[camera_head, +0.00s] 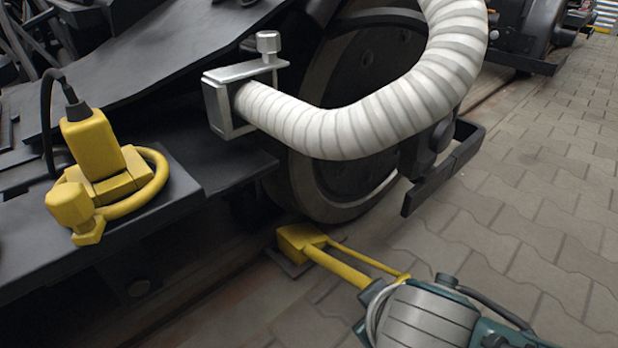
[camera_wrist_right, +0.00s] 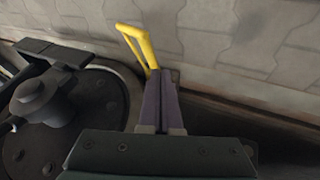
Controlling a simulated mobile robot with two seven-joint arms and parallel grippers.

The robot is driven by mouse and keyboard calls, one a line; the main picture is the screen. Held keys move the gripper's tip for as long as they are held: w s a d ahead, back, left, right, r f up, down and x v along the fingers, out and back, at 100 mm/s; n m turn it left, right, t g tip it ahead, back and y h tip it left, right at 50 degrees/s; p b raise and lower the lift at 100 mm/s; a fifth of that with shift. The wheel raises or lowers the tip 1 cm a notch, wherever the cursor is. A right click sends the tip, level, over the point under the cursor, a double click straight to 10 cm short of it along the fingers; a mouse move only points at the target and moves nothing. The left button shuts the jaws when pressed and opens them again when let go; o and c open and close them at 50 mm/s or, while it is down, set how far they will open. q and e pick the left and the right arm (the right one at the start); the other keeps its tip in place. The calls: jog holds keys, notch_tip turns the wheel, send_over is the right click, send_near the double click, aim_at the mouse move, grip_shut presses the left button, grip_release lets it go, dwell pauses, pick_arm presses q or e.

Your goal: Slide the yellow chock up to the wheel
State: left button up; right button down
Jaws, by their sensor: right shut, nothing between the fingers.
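The yellow chock (camera_head: 296,238) sits on the floor at the foot of the dark wheel (camera_head: 345,192). In the head view its block looks close to the wheel's lower edge; I cannot tell whether they touch. Its two yellow handle bars run toward the lower right, to my right gripper (camera_head: 368,290). In the right wrist view the two fingers (camera_wrist_right: 161,78) are together and empty, with the yellow handle (camera_wrist_right: 139,42) just beyond their tips. I cannot tell whether the fingertips press against it. The wheel also shows in the wrist view (camera_wrist_right: 85,125). My left gripper is out of view.
A thick white ribbed hose (camera_head: 350,132) curves in front of the wheel from a metal bracket (camera_head: 230,112). A yellow device with a round handle (camera_head: 95,145) sits on the dark frame (camera_head: 190,195) at left. Paved floor (camera_head: 500,240) is clear at right.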

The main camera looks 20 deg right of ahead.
pick_arm(q)
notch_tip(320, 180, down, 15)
jog(key=b, duration=1.3)
pick_arm(e)
jog(key=d+x, duration=0.2)
jog(key=x, duration=1.3)
jog(key=shift+d+r, duration=0.2)
jog(key=shift+d, duration=0.05)
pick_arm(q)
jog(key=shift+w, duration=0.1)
pick_arm(e)
jog(key=shift+a, duration=0.1)
